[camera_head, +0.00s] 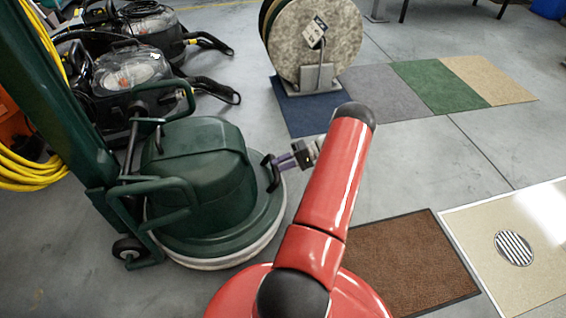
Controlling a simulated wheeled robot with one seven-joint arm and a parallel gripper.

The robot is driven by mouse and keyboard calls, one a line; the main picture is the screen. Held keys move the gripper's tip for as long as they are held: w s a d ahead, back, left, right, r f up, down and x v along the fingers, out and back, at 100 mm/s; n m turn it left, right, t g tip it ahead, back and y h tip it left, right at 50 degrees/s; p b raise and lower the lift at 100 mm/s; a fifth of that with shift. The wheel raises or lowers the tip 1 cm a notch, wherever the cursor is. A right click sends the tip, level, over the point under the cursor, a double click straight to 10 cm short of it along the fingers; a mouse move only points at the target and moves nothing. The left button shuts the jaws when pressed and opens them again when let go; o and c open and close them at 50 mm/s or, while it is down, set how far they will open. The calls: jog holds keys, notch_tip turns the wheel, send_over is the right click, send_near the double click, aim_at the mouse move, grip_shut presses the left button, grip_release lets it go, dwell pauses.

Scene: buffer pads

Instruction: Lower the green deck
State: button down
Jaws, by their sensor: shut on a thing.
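The green deck (222,228) is the wide round base of a green floor machine, under a dark green motor cover (200,160). A pale band (225,262) runs along its lower edge; I cannot tell whether that edge touches the floor. A black handle (269,178) stands at the deck's right side. My gripper (278,165), with purple fingers, comes in from the right and is shut on this handle. My red arm hides part of the floor right of the deck.
The machine's green column (50,100) and tube frame stand at left, with a yellow cord (35,172). Black vacuums (130,70) stand behind. A reel of round pads (318,40) and coloured mats (440,82) lie beyond. A brown mat (410,262) and drain panel (515,248) are at right.

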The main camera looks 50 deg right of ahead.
jog(key=shift+s+f, duration=0.3)
jog(key=shift+f, duration=0.65)
jog(key=c, duration=1.3)
grip_release()
jog(key=shift+f, duration=0.15)
jog(key=shift+o, duration=0.2)
jog(key=r+v, duration=0.1)
jog(key=v, duration=0.7)
jog(key=shift+w, duration=0.25)
